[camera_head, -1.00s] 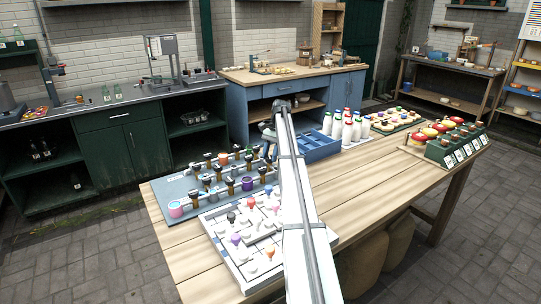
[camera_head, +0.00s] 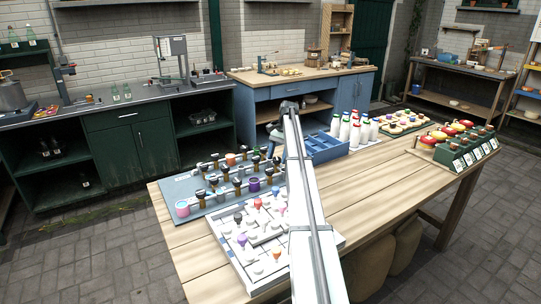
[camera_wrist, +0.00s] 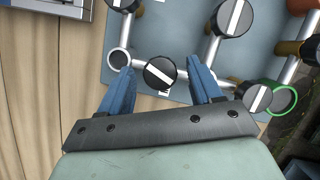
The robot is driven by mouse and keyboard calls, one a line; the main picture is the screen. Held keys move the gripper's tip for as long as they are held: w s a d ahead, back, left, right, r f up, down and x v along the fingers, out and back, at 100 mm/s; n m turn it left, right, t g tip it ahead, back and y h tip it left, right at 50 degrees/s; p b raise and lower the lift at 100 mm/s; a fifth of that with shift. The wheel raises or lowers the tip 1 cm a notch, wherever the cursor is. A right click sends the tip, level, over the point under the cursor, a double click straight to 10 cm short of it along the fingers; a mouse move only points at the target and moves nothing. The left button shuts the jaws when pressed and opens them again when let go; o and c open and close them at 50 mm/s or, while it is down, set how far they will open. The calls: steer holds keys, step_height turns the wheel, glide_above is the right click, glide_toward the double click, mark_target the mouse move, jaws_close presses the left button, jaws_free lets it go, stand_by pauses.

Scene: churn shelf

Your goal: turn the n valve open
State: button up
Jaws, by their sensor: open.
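The valve board (camera_head: 170,190) is a blue-grey panel on the wooden table, with pipes and several black-topped valves, in the head view. In the wrist view, pale pipes cross the panel (camera_wrist: 180,45). A round black valve knob (camera_wrist: 154,79) with a white stripe lies between my gripper's fingertips (camera_wrist: 161,66), and I cannot tell whether they touch it. My gripper is open, with a blue finger on either side. Other striped knobs show at the top (camera_wrist: 234,17) and right (camera_wrist: 257,98). No letter is readable, so I cannot tell which valve is n.
A white board with coloured pegs (camera_head: 250,250) lies in front of the valve board. A blue crate (camera_head: 322,148) and white bottles (camera_head: 355,131) stand to the right. The table's middle right (camera_head: 390,180) is clear.

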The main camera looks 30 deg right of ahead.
steer(key=shift+m, duration=0.3)
steer(key=shift+s+m+t+y, duration=0.25)
steer(key=shift+m+t, duration=0.25)
steer(key=shift+m, duration=0.6)
steer(key=m+t, duration=0.1)
steer(key=m, duration=0.3)
steer(key=shift+t, duration=0.4)
steer(key=m+t, duration=0.1)
steer(key=m, duration=0.2)
steer(key=m+t+h, duration=0.1)
steer(key=m, duration=0.2)
steer(key=shift+s+a+m, duration=0.15)
steer(key=shift+s+m, duration=0.05)
steer(key=shift+m, duration=0.1)
steer(key=v, duration=1.3)
steer(key=w+a+f+n+t, duration=0.1)
steer(key=w+a+f, duration=0.1)
steer(key=w+a, duration=0.4)
steer(key=w+a+f+n+t+y, duration=0.1)
steer(key=w+a, duration=0.5)
steer(key=a, duration=0.9)
steer(key=w+a+f+n+t, duration=0.2)
steer(key=w+a, duration=0.4)
steer(key=a, duration=0.4)
step_height(320, 180, down, 2)
steer(key=shift+a+f+n, duration=0.1)
steer(key=shift+a+n, duration=0.25)
steer(key=shift+n, duration=0.25)
steer(key=shift+w+y, duration=0.1)
steer(key=shift+y, duration=0.15)
